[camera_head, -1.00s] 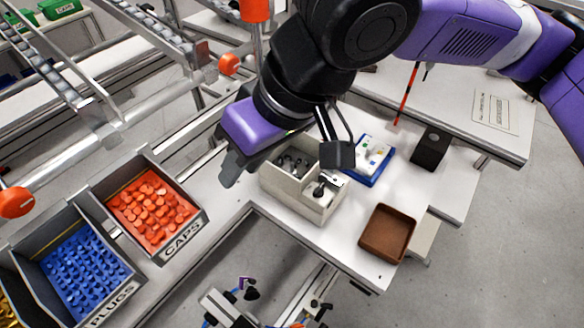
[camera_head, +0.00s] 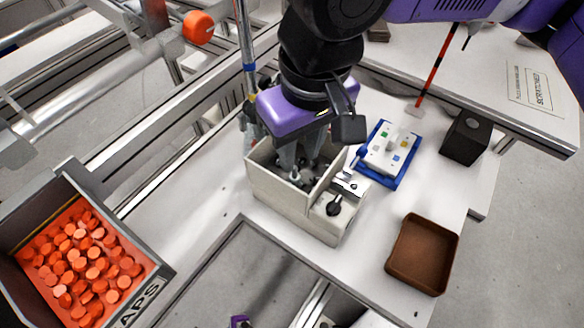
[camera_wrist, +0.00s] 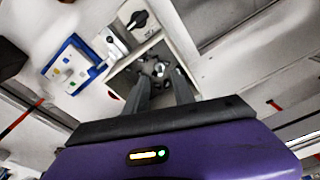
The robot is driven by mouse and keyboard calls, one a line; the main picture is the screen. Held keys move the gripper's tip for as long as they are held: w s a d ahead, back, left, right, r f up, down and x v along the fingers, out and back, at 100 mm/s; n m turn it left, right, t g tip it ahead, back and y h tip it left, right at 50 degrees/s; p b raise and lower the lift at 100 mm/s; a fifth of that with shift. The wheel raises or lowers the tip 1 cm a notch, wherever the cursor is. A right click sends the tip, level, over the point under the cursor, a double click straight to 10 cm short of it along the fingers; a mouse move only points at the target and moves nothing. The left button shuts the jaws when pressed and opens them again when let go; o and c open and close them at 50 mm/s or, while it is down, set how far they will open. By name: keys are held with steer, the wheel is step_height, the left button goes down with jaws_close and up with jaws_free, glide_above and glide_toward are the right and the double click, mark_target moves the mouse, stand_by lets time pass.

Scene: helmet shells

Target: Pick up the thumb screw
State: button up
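A beige two-compartment bin (camera_head: 290,211) stands on the white table. Its larger left compartment holds several small dark and metallic screws (camera_head: 296,178), which also show in the wrist view (camera_wrist: 160,68). A black-knobbed thumb screw (camera_head: 333,207) sits in the smaller right compartment; it shows in the wrist view (camera_wrist: 137,20). My gripper (camera_head: 302,166) points down into the left compartment, its fingers above or among the screws. In the wrist view the fingers (camera_wrist: 161,80) are apart with nothing clearly between them. The fingers partly hide the screws, and I cannot tell whether they touch any.
A blue tray with a white block (camera_head: 388,155) stands right of the bin. A brown tray (camera_head: 423,254) lies at the front right, a black box (camera_head: 466,137) behind it. An orange caps bin (camera_head: 80,262) is at the left. The bin's walls and divider surround the fingers closely.

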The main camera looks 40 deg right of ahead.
mark_target(295, 168)
steer(key=f, duration=0.3)
steer(key=w+f, duration=0.1)
steer(key=f, duration=0.3)
steer(key=shift+w+d+f, duration=0.1)
steer(key=shift+w+f, duration=0.05)
steer(key=shift+w, duration=0.05)
jaws_close()
